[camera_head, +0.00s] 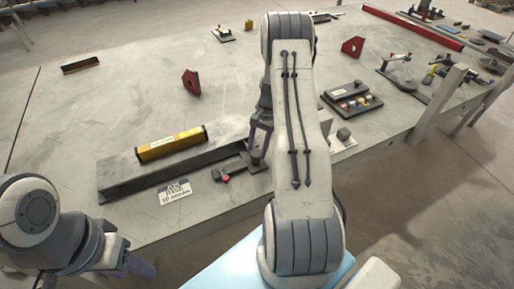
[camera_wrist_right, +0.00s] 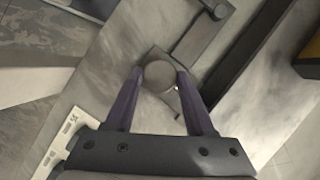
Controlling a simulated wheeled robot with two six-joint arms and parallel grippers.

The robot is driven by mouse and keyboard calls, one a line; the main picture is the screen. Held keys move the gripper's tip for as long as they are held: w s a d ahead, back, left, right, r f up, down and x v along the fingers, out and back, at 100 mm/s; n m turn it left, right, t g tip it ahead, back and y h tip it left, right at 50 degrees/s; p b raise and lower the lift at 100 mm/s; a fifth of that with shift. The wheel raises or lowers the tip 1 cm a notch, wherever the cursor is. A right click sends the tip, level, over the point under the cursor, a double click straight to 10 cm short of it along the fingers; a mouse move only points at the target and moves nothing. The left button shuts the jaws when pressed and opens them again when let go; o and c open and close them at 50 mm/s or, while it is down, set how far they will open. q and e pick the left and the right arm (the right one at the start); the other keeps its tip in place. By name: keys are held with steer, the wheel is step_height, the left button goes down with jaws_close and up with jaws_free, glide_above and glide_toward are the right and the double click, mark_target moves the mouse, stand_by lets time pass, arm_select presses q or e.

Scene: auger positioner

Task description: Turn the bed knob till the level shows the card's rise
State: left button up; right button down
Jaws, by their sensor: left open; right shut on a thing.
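The yellow level (camera_head: 172,143) lies along the long grey bed (camera_head: 120,172); its reading is too small to make out. The white card (camera_head: 175,192) stands before the bed and appears to read "RISE 10 minutes". My right gripper (camera_head: 258,143) points down at the bed's right end. In the right wrist view, its purple fingers (camera_wrist_right: 160,82) are shut on the round grey bed knob (camera_wrist_right: 159,74), one on each side. In the head view my arm partly hides that spot. My left gripper (camera_head: 140,266) is open and empty, off the table's near edge at lower left.
A small dark fitting with a red knob (camera_head: 226,178) sits between card and right gripper. A dark tray of small blocks (camera_head: 352,101) is to the right. Red angle pieces (camera_head: 191,82) stand farther back. The table's left and middle back are mostly clear.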

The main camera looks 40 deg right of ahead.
steer(key=shift+w+n, duration=0.1)
steer(key=shift+n, duration=0.2)
steer(key=shift+c, duration=1.4)
jaws_free()
steer(key=b+v, duration=0.1)
steer(key=v, duration=0.9)
steer(key=shift+r+b, duration=0.3)
steer(key=shift+b, duration=0.05)
steer(key=shift+w, duration=0.1)
